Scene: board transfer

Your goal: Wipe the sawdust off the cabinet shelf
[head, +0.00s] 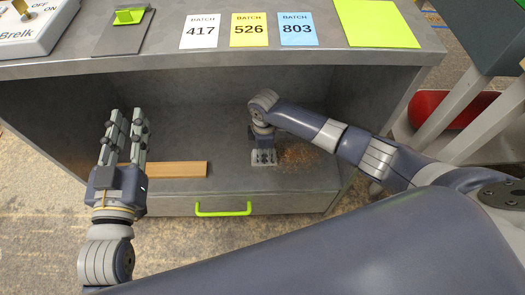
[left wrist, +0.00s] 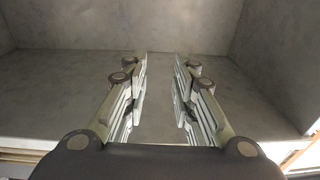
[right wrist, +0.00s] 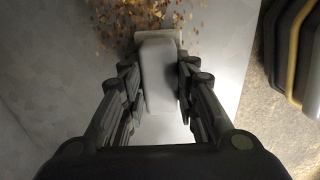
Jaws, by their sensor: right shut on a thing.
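Sawdust (head: 303,158) lies in a brown patch on the right part of the cabinet shelf (head: 228,125). It also shows at the top of the right wrist view (right wrist: 115,22). My right gripper (head: 264,157) points down inside the cabinet, just left of the sawdust. In the right wrist view it is shut on a pale grey block-like tool (right wrist: 158,75) with a light edge at its far end, beside the sawdust. My left gripper (head: 124,138) is open and empty, its fingers apart at the left of the cabinet opening; its wrist view shows bare shelf between the fingers (left wrist: 160,97).
A wooden strip (head: 178,169) lies at the shelf's front left. A drawer with a green handle (head: 223,209) is below. The cabinet top holds batch cards (head: 250,30), a green sheet (head: 375,22), a clipboard (head: 122,28) and a switch box (head: 32,25). A red bin (head: 445,108) stands right.

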